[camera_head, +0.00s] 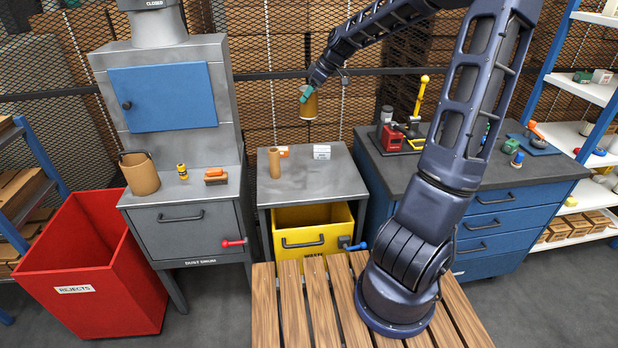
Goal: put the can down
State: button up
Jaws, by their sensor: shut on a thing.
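The can (310,107) is a small gold-brown cylinder. It hangs roughly upright in the air, against the mesh fence behind, above and beyond the grey top of the middle cabinet (322,176). My gripper (306,94), with teal fingertips, is shut on the can near its upper part. The fingers hide some of the can's side. No surface touches the can's underside.
On the middle cabinet stand a brown cylinder (275,162), an orange item (284,151) and a white box (322,152). Its front right top is clear. A yellow drawer (313,216) is below. A red rejects bin (75,291) stands left, a cluttered blue workbench (491,194) right.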

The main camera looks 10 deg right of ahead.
notch_tip(320, 180, down, 28)
jog(key=shift+r, duration=0.25)
dwell(0.5)
jog(key=shift+f, duration=0.1)
jog(key=o, duration=1.2)
